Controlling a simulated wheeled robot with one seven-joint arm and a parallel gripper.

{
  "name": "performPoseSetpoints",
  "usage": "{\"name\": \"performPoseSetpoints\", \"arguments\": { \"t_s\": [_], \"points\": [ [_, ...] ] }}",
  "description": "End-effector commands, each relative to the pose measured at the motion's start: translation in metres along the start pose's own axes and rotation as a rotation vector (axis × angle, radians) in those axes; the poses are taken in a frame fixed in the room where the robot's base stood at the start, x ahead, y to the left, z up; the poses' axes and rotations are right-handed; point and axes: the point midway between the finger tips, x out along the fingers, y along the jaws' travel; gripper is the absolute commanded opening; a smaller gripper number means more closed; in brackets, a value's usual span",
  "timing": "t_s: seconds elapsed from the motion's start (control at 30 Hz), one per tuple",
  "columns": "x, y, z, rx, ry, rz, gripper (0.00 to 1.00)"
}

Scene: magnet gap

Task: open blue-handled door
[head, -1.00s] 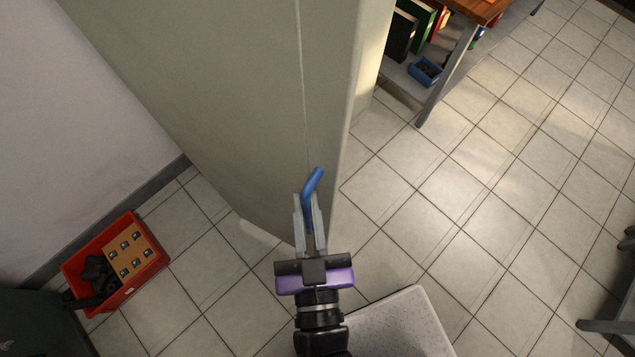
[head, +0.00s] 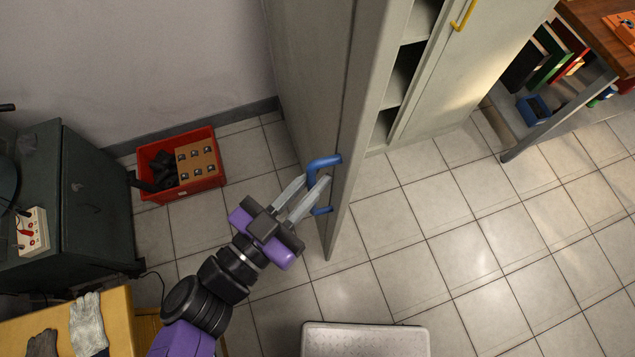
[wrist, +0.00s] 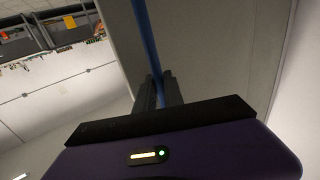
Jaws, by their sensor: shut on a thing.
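The blue handle (head: 322,162) is a bar on the outer face of a grey cabinet door (head: 345,120). The door stands swung open, showing shelves (head: 408,70) inside the cabinet. My gripper (head: 311,190) is shut on the blue handle, its two fingers around the bar near the door's free edge. In the wrist view the blue handle (wrist: 146,40) runs up from between the fingers (wrist: 158,92), with the grey door behind it. The part of the handle between the fingers is hidden.
A second grey door with a yellow handle (head: 462,15) is at the cabinet's right. A red crate (head: 181,165) stands by the wall. A dark cabinet (head: 90,200) and a table with gloves (head: 88,322) are at left. A grey platform (head: 365,340) is at the bottom. Tiled floor is clear at right.

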Motion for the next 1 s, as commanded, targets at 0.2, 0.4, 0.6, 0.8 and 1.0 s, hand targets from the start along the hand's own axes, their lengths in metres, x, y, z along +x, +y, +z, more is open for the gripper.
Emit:
{"name": "performPoseSetpoints", "arguments": {
  "t_s": [0.2, 0.4, 0.6, 0.8, 1.0],
  "points": [
    [0.000, -0.003, 0.000, 0.000, -0.002, -0.006, 0.00],
    [0.000, -0.002, 0.000, 0.001, -0.002, -0.006, 0.34],
    [0.000, -0.001, 0.000, 0.000, -0.002, -0.003, 0.34],
    [-0.006, -0.001, 0.002, 0.001, -0.003, -0.004, 0.34],
    [-0.037, -0.002, 0.004, 0.002, -0.004, -0.007, 0.34]
  ]
}}
